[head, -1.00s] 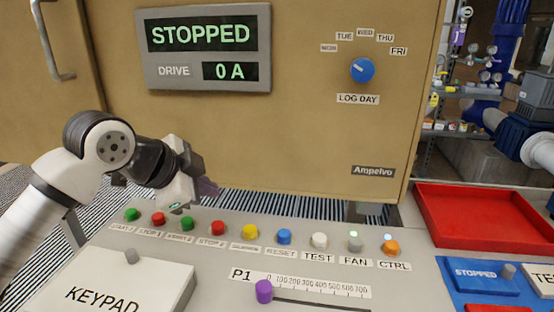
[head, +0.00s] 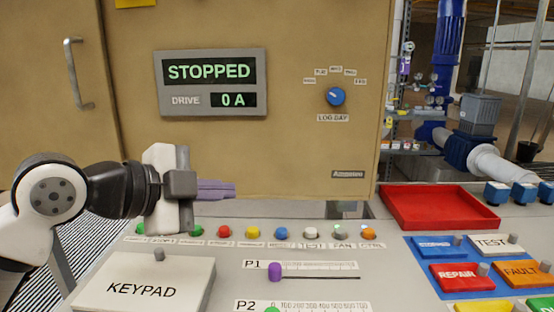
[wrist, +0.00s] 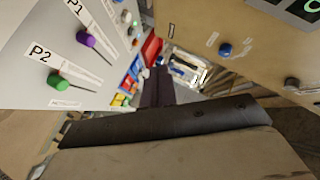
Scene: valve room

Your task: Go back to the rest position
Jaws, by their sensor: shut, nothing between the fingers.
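My gripper (head: 232,189) is at the left of the head view, pointing right, its fingers closed together and empty. It is above the back of the grey control panel (head: 225,272), in front of the tan cabinet (head: 290,150), and apart from the buttons. In the wrist view, my gripper's dark fingers (wrist: 156,88) reach up the middle, with the panel at upper left and the cabinet at upper right.
A keypad box (head: 145,290) and the purple P1 slider knob (head: 275,271) are on the panel. A row of coloured buttons (head: 253,232) runs along its back. A red tray (head: 440,208) and coloured mode blocks (head: 455,275) are at right. The display (head: 211,83) reads STOPPED, 0 A.

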